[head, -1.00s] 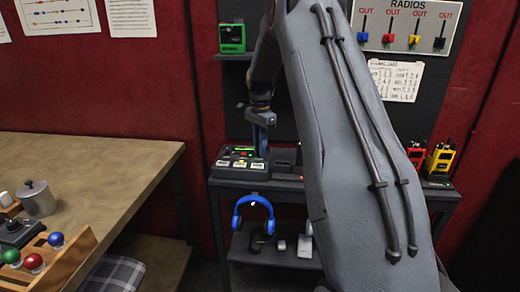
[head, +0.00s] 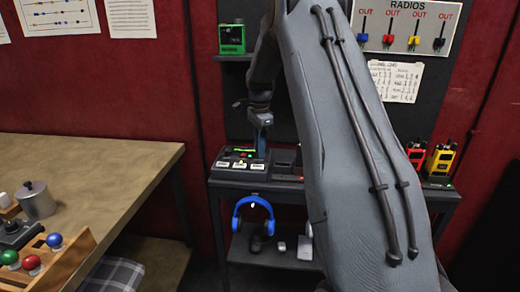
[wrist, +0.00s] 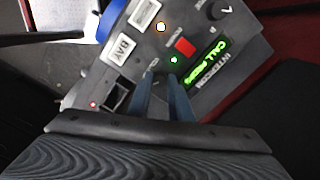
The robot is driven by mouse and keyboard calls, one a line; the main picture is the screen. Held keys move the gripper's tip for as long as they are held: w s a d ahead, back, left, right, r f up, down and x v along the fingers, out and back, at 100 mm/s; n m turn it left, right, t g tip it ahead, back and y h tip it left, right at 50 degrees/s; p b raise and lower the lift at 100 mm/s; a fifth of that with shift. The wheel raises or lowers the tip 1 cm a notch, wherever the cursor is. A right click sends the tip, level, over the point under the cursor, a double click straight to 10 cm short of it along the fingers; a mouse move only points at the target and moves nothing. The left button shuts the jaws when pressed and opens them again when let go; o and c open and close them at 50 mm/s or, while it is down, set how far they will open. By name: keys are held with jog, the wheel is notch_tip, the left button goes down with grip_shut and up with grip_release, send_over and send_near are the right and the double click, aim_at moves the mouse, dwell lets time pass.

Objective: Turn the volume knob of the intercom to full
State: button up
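The intercom (head: 238,165) is a dark sloped box at the left end of the shelf unit. In the wrist view the intercom (wrist: 232,92) looks turned round. It shows a lit green display (wrist: 208,62), a red button (wrist: 186,47), small lights and white labels. My gripper (head: 262,152) points down at its right part. In the wrist view my gripper's fingers (wrist: 163,82) reach the panel with only a narrow gap between them, beside a partly covered label. They appear closed around the volume knob, which they mostly hide. Another dark knob with a white mark (wrist: 217,11) shows at the top edge.
A blue headset (head: 253,210) hangs below the intercom. A green device (head: 231,38) sits on a small shelf above. Red (head: 416,155) and yellow (head: 440,160) radios stand at the right. A wooden table (head: 110,165) fills the left.

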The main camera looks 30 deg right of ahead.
jog(key=o, duration=0.4)
jog(key=shift+r, duration=0.1)
jog(key=shift+r+b, duration=1)
jog(key=shift+r, duration=2.85)
